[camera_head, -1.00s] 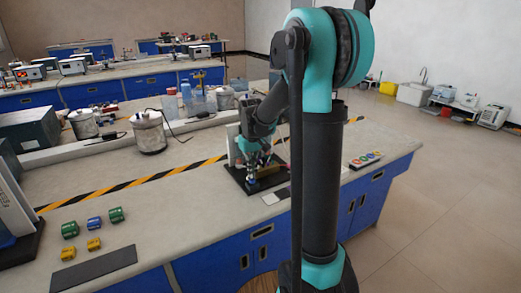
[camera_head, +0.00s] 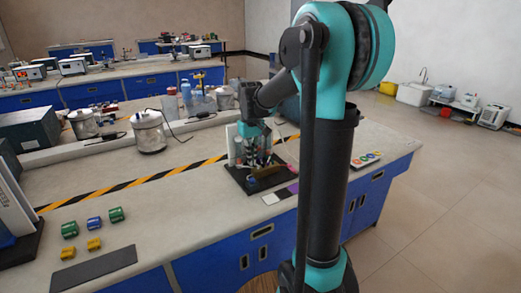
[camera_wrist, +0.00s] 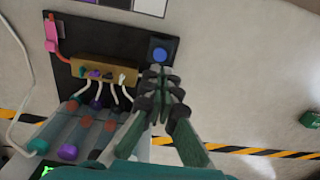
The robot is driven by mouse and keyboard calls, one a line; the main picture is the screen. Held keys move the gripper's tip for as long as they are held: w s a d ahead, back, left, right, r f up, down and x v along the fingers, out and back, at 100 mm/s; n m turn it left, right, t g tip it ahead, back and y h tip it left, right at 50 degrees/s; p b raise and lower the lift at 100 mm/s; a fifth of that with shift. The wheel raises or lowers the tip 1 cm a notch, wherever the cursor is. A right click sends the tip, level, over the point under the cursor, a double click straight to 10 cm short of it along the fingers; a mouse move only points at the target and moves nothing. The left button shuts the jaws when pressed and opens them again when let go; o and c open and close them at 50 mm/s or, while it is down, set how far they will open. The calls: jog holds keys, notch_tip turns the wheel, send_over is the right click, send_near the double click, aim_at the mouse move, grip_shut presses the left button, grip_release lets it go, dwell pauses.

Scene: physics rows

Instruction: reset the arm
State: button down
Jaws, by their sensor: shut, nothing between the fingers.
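My gripper (camera_wrist: 159,78) is shut and empty in the wrist view, its fingertips together above the dark board (camera_wrist: 140,35). A blue button (camera_wrist: 159,54) on a dark square lies just ahead of the fingertips. A tan block (camera_wrist: 104,69) with coloured plugs and white leads lies to the left of them. In the head view my arm reaches over the bench to the same board (camera_head: 238,176). The fingertips are too small there to make out clearly.
Coloured tubes (camera_wrist: 70,150) stand left of my gripper, close to it. White, grey and purple patches (camera_head: 281,195) lie by the board's front edge. Several green, blue and yellow blocks (camera_head: 94,222) sit at left. Striped tape (camera_head: 130,183) crosses the bench; the bench between is clear.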

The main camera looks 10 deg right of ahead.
jog(key=shift+r, duration=0.6)
jog(key=shift+s, duration=0.1)
jog(key=s+d+f+m+t, duration=0.1)
jog(key=s+d+f+t, duration=0.1)
jog(key=s+f, duration=0.4)
jog(key=s+d+f+m+t, duration=0.2)
jog(key=s+f, duration=0.5)
jog(key=s, duration=0.9)
jog(key=shift+f+m, duration=0.25)
jog(key=shift+m, duration=0.05)
jog(key=c, duration=2.3)
grip_release()
jog(key=shift+w, duration=0.1)
